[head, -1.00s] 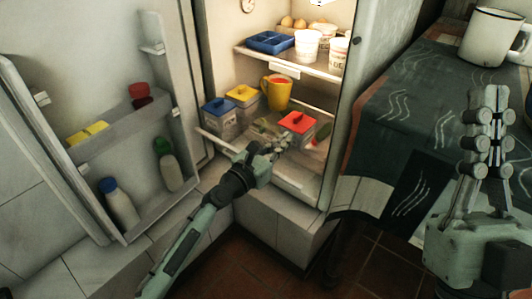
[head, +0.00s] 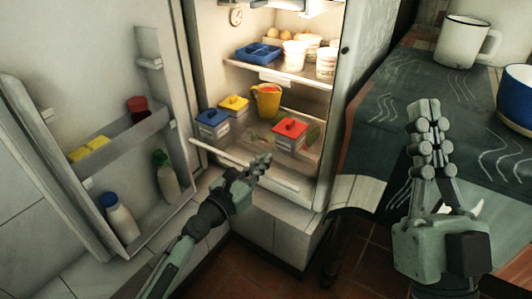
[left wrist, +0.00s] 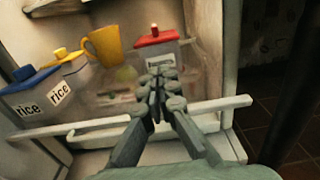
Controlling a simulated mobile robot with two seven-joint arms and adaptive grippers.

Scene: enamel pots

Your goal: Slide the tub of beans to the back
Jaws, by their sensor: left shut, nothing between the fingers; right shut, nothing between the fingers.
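A clear tub with a red lid (head: 291,128) stands on the lower fridge shelf at the right. It also shows in the left wrist view (left wrist: 156,40), partly behind my fingers; its label is not readable. A blue-lidded tub (head: 211,119) and a yellow-lidded tub (head: 234,103) stand at the left. Both read "rice" in the left wrist view. My left gripper (head: 263,161) is shut and empty, in front of the shelf and apart from the red-lidded tub. My right gripper (head: 424,108) is shut and empty over the counter at the right.
A yellow mug (head: 266,100) stands behind and left of the red-lidded tub. A white rail (head: 245,168) crosses the shelf's front. The open fridge door (head: 60,175) stands at the left. A white enamel mug (head: 461,42) and a blue pot (head: 518,95) stand on the counter.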

